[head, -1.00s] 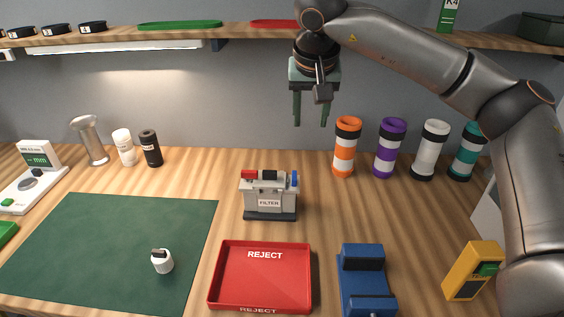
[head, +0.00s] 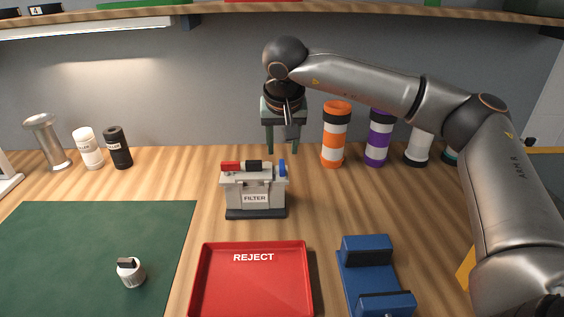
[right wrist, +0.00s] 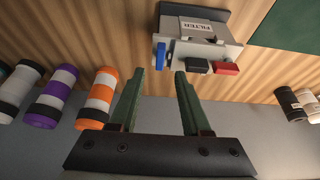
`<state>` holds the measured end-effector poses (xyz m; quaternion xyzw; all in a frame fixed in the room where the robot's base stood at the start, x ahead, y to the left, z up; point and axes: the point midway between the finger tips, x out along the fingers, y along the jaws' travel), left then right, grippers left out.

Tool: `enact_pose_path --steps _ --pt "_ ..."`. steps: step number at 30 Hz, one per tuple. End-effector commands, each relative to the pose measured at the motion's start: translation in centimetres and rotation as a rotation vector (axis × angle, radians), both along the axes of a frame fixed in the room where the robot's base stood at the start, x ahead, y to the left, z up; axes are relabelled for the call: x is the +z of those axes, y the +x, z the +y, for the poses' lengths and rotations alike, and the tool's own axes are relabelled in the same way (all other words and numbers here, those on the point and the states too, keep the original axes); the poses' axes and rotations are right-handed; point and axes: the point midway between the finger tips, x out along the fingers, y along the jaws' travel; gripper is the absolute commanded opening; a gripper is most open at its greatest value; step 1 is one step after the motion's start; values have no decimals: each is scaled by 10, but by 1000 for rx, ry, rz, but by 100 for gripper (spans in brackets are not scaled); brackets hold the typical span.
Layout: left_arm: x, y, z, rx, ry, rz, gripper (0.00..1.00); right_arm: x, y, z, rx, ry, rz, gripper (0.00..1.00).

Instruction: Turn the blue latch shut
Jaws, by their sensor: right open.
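The grey FILTER box (head: 254,195) stands on a dark base in the middle of the table. The blue latch (head: 282,168) is at the right end of its top, and it also shows in the right wrist view (right wrist: 160,55). A red part (head: 231,167) and a black part (head: 254,166) lie along the same top. My right gripper (head: 284,149) is above and behind the box, pointing down, with its green fingers apart and empty. In the right wrist view the fingertips (right wrist: 168,72) are near the latch but not touching it. My left gripper is not seen.
Orange (head: 334,134) and purple (head: 378,138) striped tubes stand just right of my right gripper, with more beyond. A red REJECT tray (head: 196,290) and a blue device (head: 368,262) are in front. A green mat (head: 70,245) with a white knobbed piece (head: 131,272) is left. A shelf (head: 350,8) runs above.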

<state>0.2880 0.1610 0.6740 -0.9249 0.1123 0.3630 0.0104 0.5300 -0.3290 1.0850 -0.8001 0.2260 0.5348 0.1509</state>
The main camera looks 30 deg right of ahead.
Motion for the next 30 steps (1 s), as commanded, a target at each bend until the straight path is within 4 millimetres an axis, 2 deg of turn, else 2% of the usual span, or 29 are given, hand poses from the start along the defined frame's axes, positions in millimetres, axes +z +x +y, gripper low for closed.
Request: enact_pose_path --steps 3,9,15,22,30 --pt "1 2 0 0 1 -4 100 -23 7 -5 -2 0 2 48" --pt "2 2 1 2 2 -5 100 -49 17 -11 -1 1 2 48" --pt "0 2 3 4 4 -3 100 -59 21 -13 1 0 0 48" --pt "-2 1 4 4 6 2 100 -59 21 -13 1 0 0 48" --pt "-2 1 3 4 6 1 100 -59 21 -12 1 0 0 18"
